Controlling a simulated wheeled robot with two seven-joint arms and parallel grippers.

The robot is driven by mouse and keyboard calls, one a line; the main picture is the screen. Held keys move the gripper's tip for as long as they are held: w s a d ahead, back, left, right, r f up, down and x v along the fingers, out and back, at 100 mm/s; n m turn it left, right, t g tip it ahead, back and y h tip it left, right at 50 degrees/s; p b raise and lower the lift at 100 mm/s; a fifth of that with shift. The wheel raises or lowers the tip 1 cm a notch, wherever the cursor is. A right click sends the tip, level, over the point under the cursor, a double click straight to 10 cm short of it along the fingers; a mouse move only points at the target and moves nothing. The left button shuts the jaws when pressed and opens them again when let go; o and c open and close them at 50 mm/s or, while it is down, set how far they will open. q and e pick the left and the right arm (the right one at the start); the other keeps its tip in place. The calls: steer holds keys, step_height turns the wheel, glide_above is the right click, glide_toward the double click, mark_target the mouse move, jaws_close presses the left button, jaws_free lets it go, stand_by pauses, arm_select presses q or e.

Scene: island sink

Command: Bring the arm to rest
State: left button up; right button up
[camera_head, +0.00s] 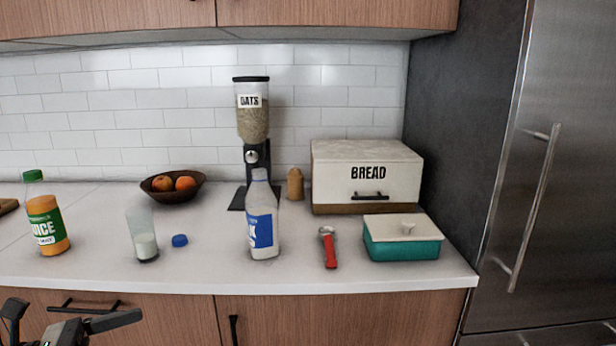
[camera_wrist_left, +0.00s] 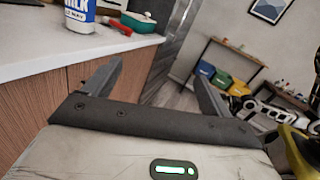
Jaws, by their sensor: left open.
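My left gripper (camera_head: 68,322) is at the lower left of the head view, in front of the drawers and below the counter top. In the left wrist view its two fingers (camera_wrist_left: 158,82) are spread apart with nothing between them. The counter (camera_head: 200,278) edge lies to the left of the fingers there. My right gripper is not seen in the head view; what shows at the right edge of the wrist view does not make its jaws clear.
On the counter stand a juice bottle (camera_head: 46,226), a glass (camera_head: 142,232) with some milk, a blue cap (camera_head: 180,240), a milk bottle (camera_head: 262,220), a red-handled tool (camera_head: 329,250) and a teal container (camera_head: 402,245). A bread box (camera_head: 366,172) and oats dispenser (camera_head: 252,120) stand behind.

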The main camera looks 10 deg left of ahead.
arm_select(q)
steer(key=w+d+f+n+t+y, duration=0.1)
steer(key=d+f+n+t+y, duration=0.15)
steer(key=f+n+y, duration=0.75)
steer(key=w+d+f+n+t+y, duration=0.1)
steer(key=d+f+n+t, duration=0.3)
steer(key=n, duration=1.4)
steer(key=s+d+f+n+g, duration=0.3)
steer(key=d+f+n+g, duration=0.1)
steer(key=d+f+n, duration=0.1)
steer(key=s+d+f+n+g, duration=0.4)
steer(key=d+f+n, duration=0.1)
steer(key=d+n, duration=0.3)
steer(key=shift+n, duration=0.5)
